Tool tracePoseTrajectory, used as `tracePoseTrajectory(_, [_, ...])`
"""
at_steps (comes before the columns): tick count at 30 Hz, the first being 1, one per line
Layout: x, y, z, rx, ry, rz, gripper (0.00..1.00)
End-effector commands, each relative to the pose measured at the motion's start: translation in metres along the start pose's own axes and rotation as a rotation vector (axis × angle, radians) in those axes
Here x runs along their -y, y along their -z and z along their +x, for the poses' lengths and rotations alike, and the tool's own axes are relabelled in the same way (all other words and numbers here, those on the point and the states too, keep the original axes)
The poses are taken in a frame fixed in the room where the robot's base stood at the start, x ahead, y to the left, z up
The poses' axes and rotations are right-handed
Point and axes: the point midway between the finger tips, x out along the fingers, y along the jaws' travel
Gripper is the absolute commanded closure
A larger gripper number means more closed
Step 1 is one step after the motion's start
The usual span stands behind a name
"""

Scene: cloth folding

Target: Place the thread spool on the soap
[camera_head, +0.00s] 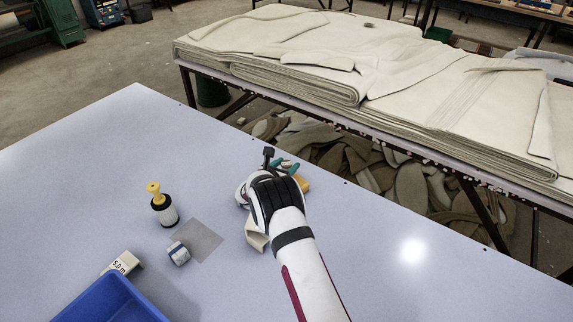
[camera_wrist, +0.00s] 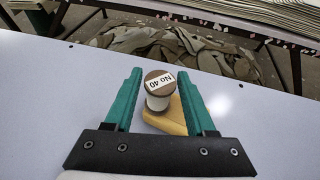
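The thread spool (camera_wrist: 158,90) has a brown top with a "No 40" label and a white body. It is upright between the two teal fingers of my gripper (camera_wrist: 159,75) in the wrist view. Narrow gaps show beside the spool, so the gripper looks open around it. A yellow-tan block (camera_wrist: 170,123), which looks like the soap, lies directly under or just below the spool. I cannot tell if they touch. In the head view my gripper (camera_head: 283,167) hides most of the spool, and the yellow block (camera_head: 302,183) shows at its right.
A cream item (camera_head: 255,236) is beside my arm. The table's right side is clear.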

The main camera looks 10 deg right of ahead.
Motion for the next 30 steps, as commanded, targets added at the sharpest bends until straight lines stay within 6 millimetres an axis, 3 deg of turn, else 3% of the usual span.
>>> tracePoseTrajectory(3, [0.0,0.0,0.0,0.0,0.0,0.0,0.27])
tracePoseTrajectory(13, [-0.001,-0.004,-0.007,0.0,-0.001,0.0,0.27])
tracePoseTrajectory(24, [-0.001,-0.003,-0.097,0.0,-0.003,-0.001,0.27])
tracePoseTrajectory(30, [0.0,-0.003,-0.12,0.0,-0.001,0.001,0.27])
